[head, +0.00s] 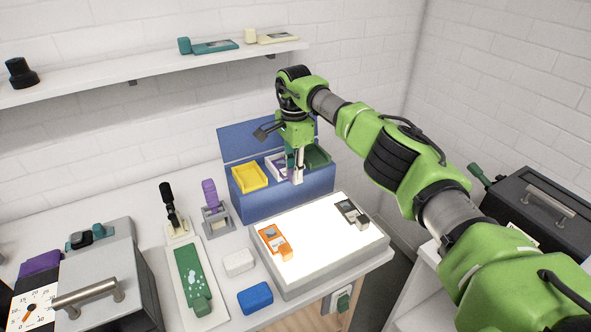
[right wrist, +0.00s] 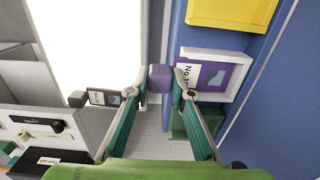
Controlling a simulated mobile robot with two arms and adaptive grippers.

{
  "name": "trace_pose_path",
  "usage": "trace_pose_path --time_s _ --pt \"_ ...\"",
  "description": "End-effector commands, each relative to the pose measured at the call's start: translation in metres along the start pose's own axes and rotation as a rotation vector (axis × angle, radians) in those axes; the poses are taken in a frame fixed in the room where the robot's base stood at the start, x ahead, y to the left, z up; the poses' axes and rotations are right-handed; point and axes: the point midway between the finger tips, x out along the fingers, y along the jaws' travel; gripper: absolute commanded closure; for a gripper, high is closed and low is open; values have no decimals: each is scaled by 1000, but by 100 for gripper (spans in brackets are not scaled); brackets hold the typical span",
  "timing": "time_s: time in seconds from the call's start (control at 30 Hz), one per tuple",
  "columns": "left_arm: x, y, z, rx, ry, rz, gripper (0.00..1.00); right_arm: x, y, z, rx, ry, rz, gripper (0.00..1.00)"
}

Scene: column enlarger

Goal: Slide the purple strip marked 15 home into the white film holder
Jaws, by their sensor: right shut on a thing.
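The white film holder (right wrist: 240,75) is in the blue box (head: 255,208), between a yellow piece and a green one. The purple strip (right wrist: 212,76) lies within its white frame in the right wrist view. Its label starts "No.1"; the rest is hard to read. My right gripper (right wrist: 160,84) is shut on a purple block at the frame's side, seemingly the strip's end; a finger hides where the two meet. In the head view my right gripper (head: 297,178) points down at the box's front, covering part of the holder (head: 272,167). My left gripper is not in view.
The yellow holder (head: 249,177) and green holder (head: 318,157) flank the white one. A lit panel (head: 325,260) with an orange and a dark holder stands in front. A purple piece in a grey stand (head: 217,221) is left of the box. The wall shelf (head: 110,80) is above.

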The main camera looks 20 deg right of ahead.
Motion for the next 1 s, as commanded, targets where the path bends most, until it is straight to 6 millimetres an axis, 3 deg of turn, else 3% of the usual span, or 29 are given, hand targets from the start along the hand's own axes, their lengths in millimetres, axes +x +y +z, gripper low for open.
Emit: trace_pose_path --time_s 0.43,0.47,0.5,0.53,1.0 --pt "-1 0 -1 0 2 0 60 0 0 2 2 0 -1 100" --pt "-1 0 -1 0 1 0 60 0 0 2 2 0 -1 71" --pt "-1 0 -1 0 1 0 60 0 0 2 2 0 -1 61" --pt "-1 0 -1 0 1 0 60 0 0 2 2 0 -1 59" --pt "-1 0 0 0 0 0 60 0 0 2 1 0 0 59"
